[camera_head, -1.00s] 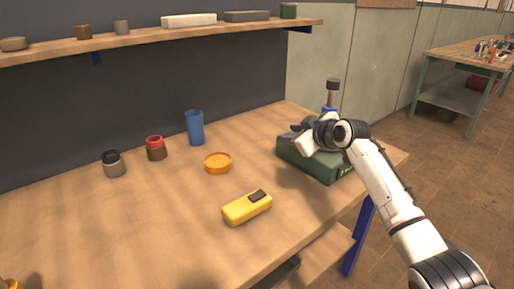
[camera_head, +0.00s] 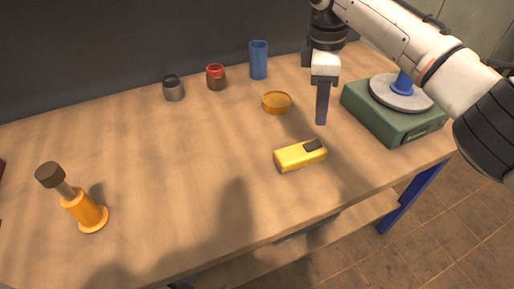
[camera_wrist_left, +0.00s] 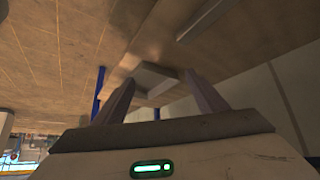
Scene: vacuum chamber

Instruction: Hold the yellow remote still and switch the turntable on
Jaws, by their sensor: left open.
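The yellow remote (camera_head: 297,157) lies flat on the table, with a dark button pad (camera_head: 314,146) at its right end. The turntable (camera_head: 388,121) is a green box at the table's right with a grey round platter and a blue piece on it, partly hidden by my right arm. My right gripper (camera_head: 321,122) points down just behind the remote, apart from it in the picture. Its fingers overlap edge-on, so its opening is unclear. My left gripper (camera_wrist_left: 160,82) shows only in the left wrist view, fingers apart and empty.
An orange dish (camera_head: 276,103), blue cup (camera_head: 258,60), red-topped jar (camera_head: 216,77) and grey jar (camera_head: 173,88) stand toward the back. An orange-based piece with a dark knob (camera_head: 84,211) stands at left. The wooden table (camera_head: 170,160) is clear in the middle.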

